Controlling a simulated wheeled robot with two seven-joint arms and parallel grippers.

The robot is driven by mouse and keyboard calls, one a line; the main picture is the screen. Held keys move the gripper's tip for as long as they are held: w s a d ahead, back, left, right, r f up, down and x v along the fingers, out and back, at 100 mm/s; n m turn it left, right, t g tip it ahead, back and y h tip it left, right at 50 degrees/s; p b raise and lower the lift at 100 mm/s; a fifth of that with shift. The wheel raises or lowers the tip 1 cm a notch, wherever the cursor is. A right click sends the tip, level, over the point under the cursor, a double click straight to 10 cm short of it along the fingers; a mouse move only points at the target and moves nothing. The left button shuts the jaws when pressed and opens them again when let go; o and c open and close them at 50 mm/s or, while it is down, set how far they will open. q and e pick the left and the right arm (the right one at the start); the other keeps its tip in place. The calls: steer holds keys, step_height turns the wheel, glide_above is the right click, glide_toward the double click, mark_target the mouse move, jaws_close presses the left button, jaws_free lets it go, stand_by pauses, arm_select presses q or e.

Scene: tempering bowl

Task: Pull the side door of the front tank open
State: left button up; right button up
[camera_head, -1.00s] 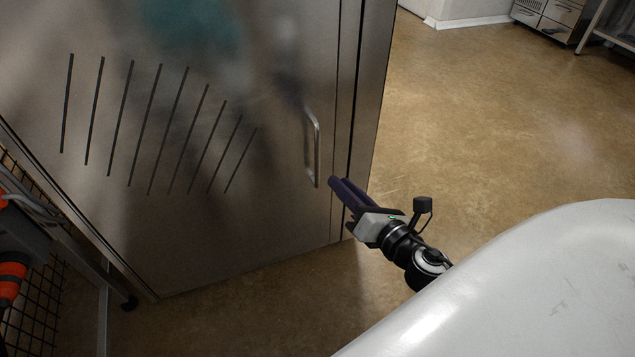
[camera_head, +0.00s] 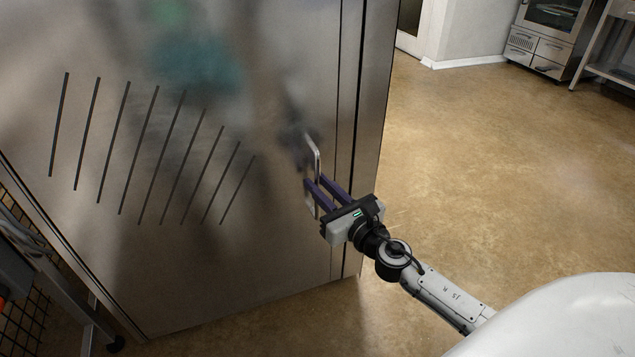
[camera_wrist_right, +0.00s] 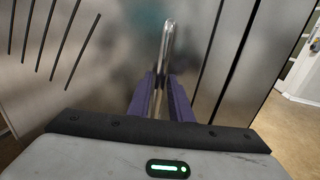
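The side door (camera_head: 240,265) is a large brushed-steel panel with slanted dark vent slots, and it looks closed. Its upright bar handle (camera_head: 316,155) is near the right edge; it also shows in the right wrist view (camera_wrist_right: 166,45). My right gripper (camera_head: 320,183) is at the lower part of the handle. Its two purple fingers are apart, one on each side of the bar, and a gap shows between them in the wrist view (camera_wrist_right: 161,78). Whether either finger touches the bar I cannot tell. My left gripper is out of view.
A wire-mesh rack (camera_head: 28,290) stands at the lower left, close to the door's left edge. The brown floor (camera_head: 490,180) to the right is open. A steel cabinet with drawers (camera_head: 540,45) stands far off at the upper right.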

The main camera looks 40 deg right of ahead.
steer(key=shift+w, duration=0.55)
jaws_close()
steer(key=shift+s, duration=0.1)
